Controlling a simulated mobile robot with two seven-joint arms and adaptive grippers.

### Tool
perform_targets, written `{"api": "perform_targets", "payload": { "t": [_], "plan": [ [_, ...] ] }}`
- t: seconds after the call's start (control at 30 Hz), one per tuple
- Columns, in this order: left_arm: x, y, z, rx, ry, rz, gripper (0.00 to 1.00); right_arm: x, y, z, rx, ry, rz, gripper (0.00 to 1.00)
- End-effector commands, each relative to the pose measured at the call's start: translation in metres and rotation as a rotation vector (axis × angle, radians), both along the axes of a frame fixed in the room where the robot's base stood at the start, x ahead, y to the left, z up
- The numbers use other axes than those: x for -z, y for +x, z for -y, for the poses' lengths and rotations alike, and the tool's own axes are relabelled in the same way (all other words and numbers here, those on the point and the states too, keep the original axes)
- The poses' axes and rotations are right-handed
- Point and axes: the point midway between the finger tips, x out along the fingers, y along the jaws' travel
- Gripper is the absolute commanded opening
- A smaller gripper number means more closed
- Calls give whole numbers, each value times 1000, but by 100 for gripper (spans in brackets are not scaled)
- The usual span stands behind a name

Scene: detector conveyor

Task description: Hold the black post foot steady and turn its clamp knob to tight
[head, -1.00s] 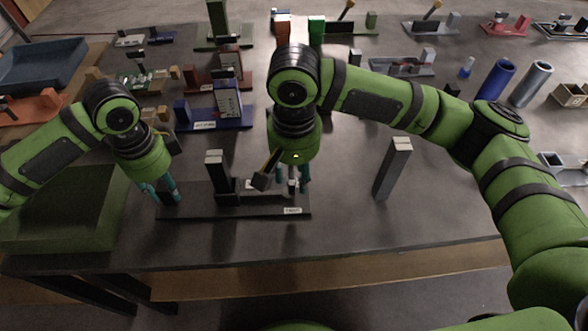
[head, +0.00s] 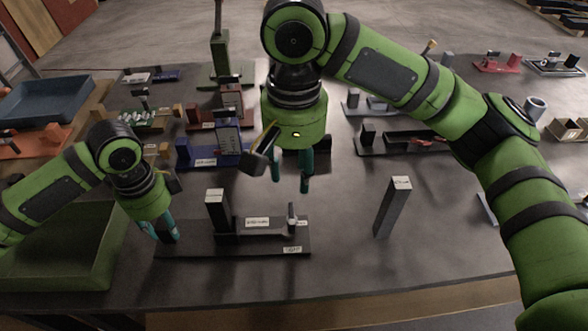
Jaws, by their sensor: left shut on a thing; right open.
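The black post foot (head: 232,246) lies near the front of the dark table, a long flat base with a short upright block (head: 217,212) and white labels on it. Its clamp knob appears to be the small upright grey piece (head: 291,217) near the right end; its setting is too small to read. My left gripper (head: 167,233) is shut on the left end of the foot. My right gripper (head: 290,180) is open, fingers pointing down, above and apart from the right end of the foot.
A separate dark post (head: 392,207) stands upright to the right of the foot. A green tray (head: 95,262) is at the left front, and a blue stand (head: 208,150) is behind the foot. Several other fixtures line the back. The table between foot and post is clear.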

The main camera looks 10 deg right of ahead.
Motion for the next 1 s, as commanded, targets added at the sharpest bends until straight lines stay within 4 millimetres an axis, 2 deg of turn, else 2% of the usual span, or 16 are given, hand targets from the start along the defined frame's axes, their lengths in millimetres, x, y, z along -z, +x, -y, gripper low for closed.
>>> {"api": "perform_targets", "payload": {
  "t": [0.13, 0.17, 0.2, 0.23, 0.53, 0.67, 0.77, 1.0],
  "plan": [
    [0, 0, 0, 0, 0, 1, 0, 0, 0, 0, 0, 0, 0, 42],
    [0, 0, 0, 0, 0, 1, 39, 0, 0, 0, 0, 0, 0, 42],
    [0, 0, 0, 0, 0, 1, 55, 0, 0, 0, 0, 0, 0, 42],
    [0, 0, 0, 0, 0, 1, 62, 0, 0, 0, 0, 0, 0, 42],
    [0, 0, 0, 0, 0, 0, 62, 1, 0, 0, 0, 0, 0, 42],
    [-8, 1, 0, 0, 0, 2, 62, 1, 0, 0, 0, 0, 0, 42],
    [-22, 1, 0, 0, 0, 5, 62, 1, 0, 0, 0, 0, 0, 42],
    [-74, 1, 1, 2, -1, 6, 62, 1, 0, 0, 0, 0, 0, 42]
  ]
}}
